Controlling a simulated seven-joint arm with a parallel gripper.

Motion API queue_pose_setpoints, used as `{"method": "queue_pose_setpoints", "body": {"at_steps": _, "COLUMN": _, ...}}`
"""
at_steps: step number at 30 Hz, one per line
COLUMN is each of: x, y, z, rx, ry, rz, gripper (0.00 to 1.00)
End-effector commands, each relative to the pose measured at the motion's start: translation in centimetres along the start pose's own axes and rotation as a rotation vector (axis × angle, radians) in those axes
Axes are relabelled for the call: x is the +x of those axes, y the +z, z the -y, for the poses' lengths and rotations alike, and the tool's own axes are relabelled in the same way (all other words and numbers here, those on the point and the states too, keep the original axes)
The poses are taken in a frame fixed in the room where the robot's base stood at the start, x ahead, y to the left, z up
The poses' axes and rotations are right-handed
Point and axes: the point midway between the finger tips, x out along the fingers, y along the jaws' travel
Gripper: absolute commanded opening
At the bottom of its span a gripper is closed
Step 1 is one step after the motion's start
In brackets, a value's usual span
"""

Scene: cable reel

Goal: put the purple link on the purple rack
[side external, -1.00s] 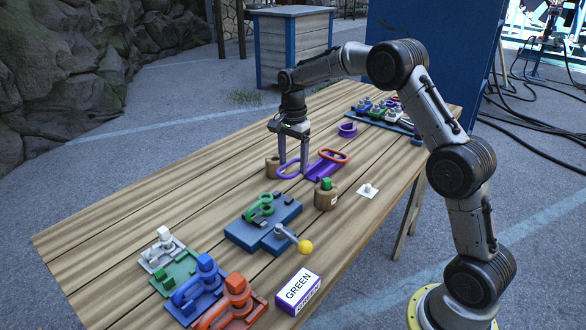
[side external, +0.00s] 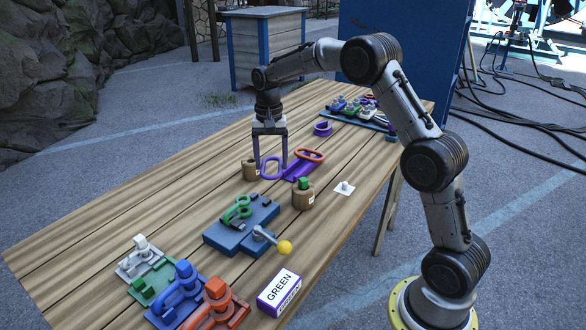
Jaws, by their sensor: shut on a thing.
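The purple link (side external: 271,168) is an oval ring between the fingers of my gripper (side external: 271,169). My gripper points down and is shut on it, low over the table. I cannot tell whether the link touches the table. Just right of it lies a purple trough-like piece (side external: 292,175) with an orange-red link (side external: 309,156) at its far end. A smaller purple piece (side external: 322,129) stands farther back. I cannot tell which of these purple pieces is the rack.
A tan pot (side external: 249,169) stands close left of my gripper, and another with a green top (side external: 303,195) stands nearer. A blue base (side external: 241,225) holds a green link. White, green, blue and orange racks (side external: 184,290) stand at the front, beside a box labelled GREEN (side external: 279,293).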

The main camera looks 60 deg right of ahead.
Motion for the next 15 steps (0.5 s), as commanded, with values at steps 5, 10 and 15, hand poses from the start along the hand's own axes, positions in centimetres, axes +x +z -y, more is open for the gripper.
{"method": "queue_pose_setpoints", "body": {"at_steps": 5, "x": -0.5, "y": 0.1, "z": -1.6, "rx": -0.292, "ry": 0.000, "rz": 0.004, "gripper": 0.00}}
{"method": "queue_pose_setpoints", "body": {"at_steps": 10, "x": -1.1, "y": 0.1, "z": -3.6, "rx": -0.566, "ry": -0.002, "rz": 0.007, "gripper": 0.00}}
{"method": "queue_pose_setpoints", "body": {"at_steps": 15, "x": -2.0, "y": 0.1, "z": -6.1, "rx": -0.825, "ry": -0.006, "rz": 0.006, "gripper": 0.00}}
